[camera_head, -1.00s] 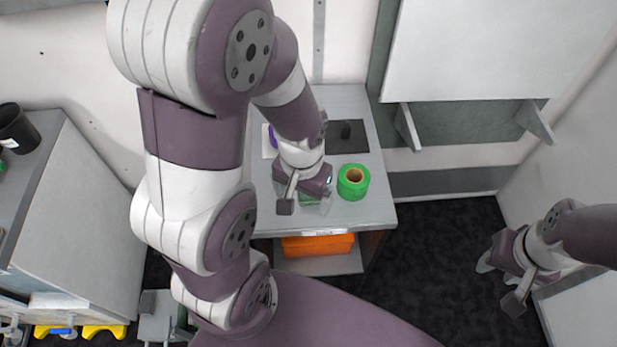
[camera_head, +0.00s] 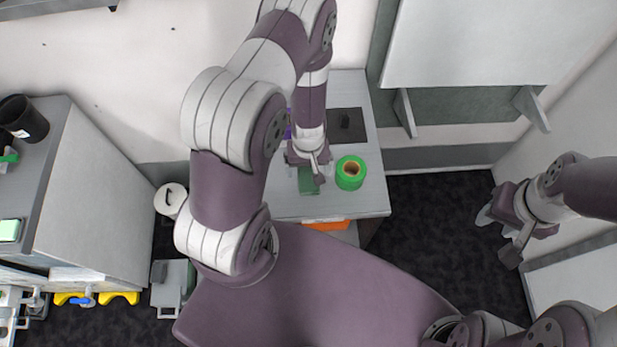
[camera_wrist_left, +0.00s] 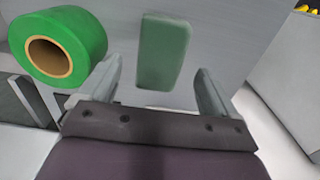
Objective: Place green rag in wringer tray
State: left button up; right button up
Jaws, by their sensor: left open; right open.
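A dull green folded rag (camera_head: 306,182) lies on the grey worktop, partly hidden by my left gripper in the head view. In the left wrist view the rag (camera_wrist_left: 163,52) is a flat rectangle just beyond the fingertips, roughly in line with the gap between them. My left gripper (camera_head: 313,176) is above the rag, open and empty; its two spread fingers (camera_wrist_left: 158,75) show in the wrist view. My right gripper (camera_head: 500,236) is open and empty at the far right, away from the worktop. I cannot tell which thing is the wringer tray.
A bright green tape roll (camera_head: 350,173) stands on the worktop (camera_head: 366,206) right of the rag. A dark mat (camera_head: 346,126) lies behind. At left are a grey cabinet (camera_head: 95,190), a black cup (camera_head: 22,118), a light green block (camera_head: 10,230) and a white round container (camera_head: 171,199).

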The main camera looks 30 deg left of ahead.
aim_at(309, 175)
pick_arm(q)
jog(key=shift+f, duration=0.85)
jog(key=shift+s+f, duration=0.15)
jog(key=shift+f, duration=0.1)
jog(key=shift+s+d+r, duration=0.1)
jog(key=shift+s+d, duration=0.05)
jog(key=c, duration=1.3)
jog(key=shift+o, duration=0.2)
jog(key=r+p, duration=0.1)
jog(key=r, duration=0.2)
jog(key=r+p, duration=0.2)
jog(key=r, duration=0.2)
jog(key=shift+w+r, duration=0.2)
jog(key=shift+r, duration=0.05)
notch_tip(309, 175, up, 10)
jog(key=p, duration=0.7)
jog(key=shift+r, duration=0.25)
pick_arm(e)
notch_tip(309, 175, up, 10)
jog(key=shift+s, duration=0.2)
